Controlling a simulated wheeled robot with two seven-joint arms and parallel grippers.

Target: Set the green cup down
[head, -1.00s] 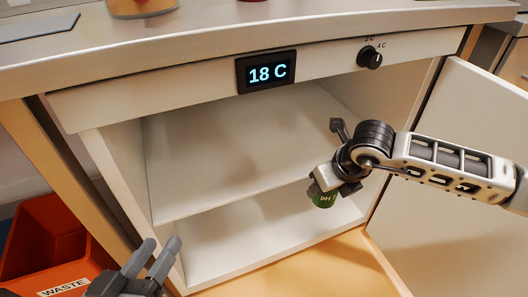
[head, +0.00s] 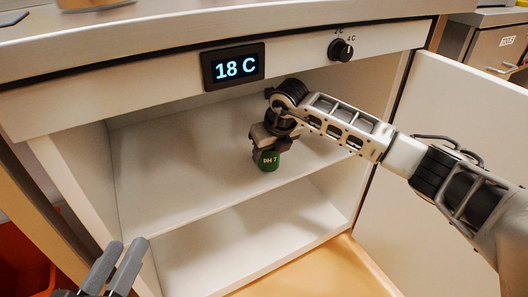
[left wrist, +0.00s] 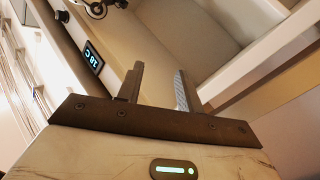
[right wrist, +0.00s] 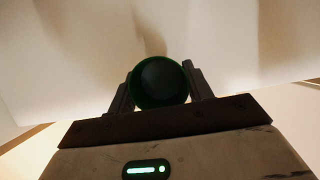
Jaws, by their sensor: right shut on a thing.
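The green cup (head: 268,160), marked "PH 7", is upright inside the open cabinet at the upper shelf (head: 190,180). My right gripper (head: 270,143) is shut on it from above. In the right wrist view the cup (right wrist: 160,82) sits between the two fingers (right wrist: 160,95). I cannot tell whether its base touches the shelf. My left gripper (head: 114,268) is open and empty, low at the left front of the cabinet. Its spread fingers also show in the left wrist view (left wrist: 158,88).
The cabinet's lower compartment (head: 230,250) is empty. Its door (head: 450,130) stands open at the right. A display (head: 233,67) reads 18 C beside a dark knob (head: 340,49). An orange bin (head: 22,265) is at the lower left. The upper shelf around the cup is clear.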

